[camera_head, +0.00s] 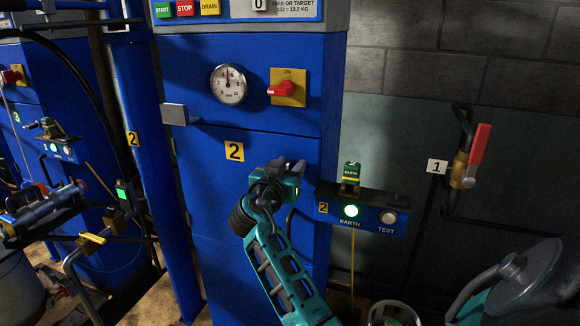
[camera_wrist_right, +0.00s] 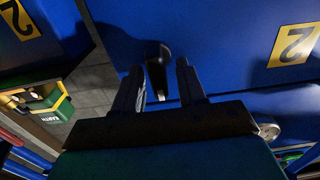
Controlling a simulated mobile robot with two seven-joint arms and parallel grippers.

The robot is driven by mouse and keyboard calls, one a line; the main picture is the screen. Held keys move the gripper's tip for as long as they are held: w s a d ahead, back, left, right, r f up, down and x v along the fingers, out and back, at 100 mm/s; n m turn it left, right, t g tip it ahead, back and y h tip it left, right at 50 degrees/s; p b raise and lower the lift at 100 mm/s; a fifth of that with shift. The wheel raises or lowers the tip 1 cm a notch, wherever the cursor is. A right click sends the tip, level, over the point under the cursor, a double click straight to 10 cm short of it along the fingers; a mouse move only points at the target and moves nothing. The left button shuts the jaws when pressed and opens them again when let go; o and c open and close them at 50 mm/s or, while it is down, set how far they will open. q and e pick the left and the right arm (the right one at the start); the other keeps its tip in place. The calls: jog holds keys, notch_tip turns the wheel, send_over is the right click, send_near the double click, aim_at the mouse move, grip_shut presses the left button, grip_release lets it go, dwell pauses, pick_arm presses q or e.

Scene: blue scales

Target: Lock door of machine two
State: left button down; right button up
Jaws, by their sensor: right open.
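Machine two is the blue cabinet (camera_head: 272,50) in the middle of the head view. Its front door (camera_head: 215,195) looks closed and bears a yellow "2" label (camera_head: 234,151), which also shows in the right wrist view (camera_wrist_right: 296,45). My right gripper (camera_head: 293,166) is at the door's right side. In the right wrist view its two fingers (camera_wrist_right: 161,78) are apart, with a dark handle (camera_wrist_right: 156,66) between them. I cannot tell whether the fingers touch it. The gripper hides the handle in the head view. My left gripper is not in view.
Right of the door, an earth/test box (camera_head: 365,212) has a lit green lamp and a green earth clamp (camera_head: 351,175). Above are a gauge (camera_head: 229,84) and a red switch (camera_head: 283,89) at ON. A red-handled valve (camera_head: 469,158) is on the right wall.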

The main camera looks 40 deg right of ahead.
jog(key=shift+c, duration=0.2)
grip_shut()
